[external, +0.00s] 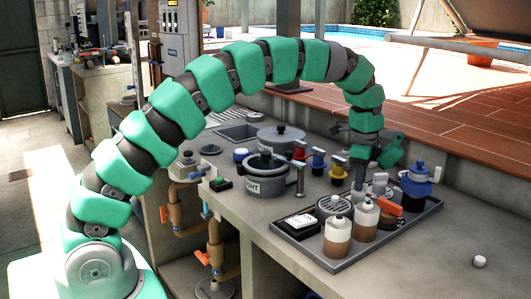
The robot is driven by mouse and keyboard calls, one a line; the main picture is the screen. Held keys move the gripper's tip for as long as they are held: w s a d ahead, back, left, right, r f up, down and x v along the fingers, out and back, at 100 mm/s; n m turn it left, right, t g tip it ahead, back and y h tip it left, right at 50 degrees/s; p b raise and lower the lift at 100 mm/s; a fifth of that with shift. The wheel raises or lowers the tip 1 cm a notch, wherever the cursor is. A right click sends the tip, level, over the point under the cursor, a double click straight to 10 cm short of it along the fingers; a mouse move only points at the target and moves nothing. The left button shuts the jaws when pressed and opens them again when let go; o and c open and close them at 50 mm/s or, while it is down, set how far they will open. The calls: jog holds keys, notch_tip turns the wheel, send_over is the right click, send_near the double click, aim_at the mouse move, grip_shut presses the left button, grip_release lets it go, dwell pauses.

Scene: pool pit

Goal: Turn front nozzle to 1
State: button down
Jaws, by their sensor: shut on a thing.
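A row of small valve-like nozzles stands on the grey counter. My gripper (360,180) points down just right of this front one, at the back-left edge of the tray. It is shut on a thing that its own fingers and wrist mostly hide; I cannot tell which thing. I cannot read any number marks by the nozzles.
A dark tray (330,267) holds brown-and-white bottles (338,238), a round grille (333,206) and a blue-lidded jar (417,180). A lidded pot (267,185) stands left of the nozzles. A white cap (479,260) lies on clear counter at right.

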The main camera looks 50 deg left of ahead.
jog(key=n, duration=0.6)
jog(key=shift+p, duration=0.4)
dwell(0.3)
jog(key=c, duration=1.4)
grip_release()
notch_tip(320, 180, up, 14)
jog(key=shift+f, duration=0.15)
jog(key=shift+w, duration=0.1)
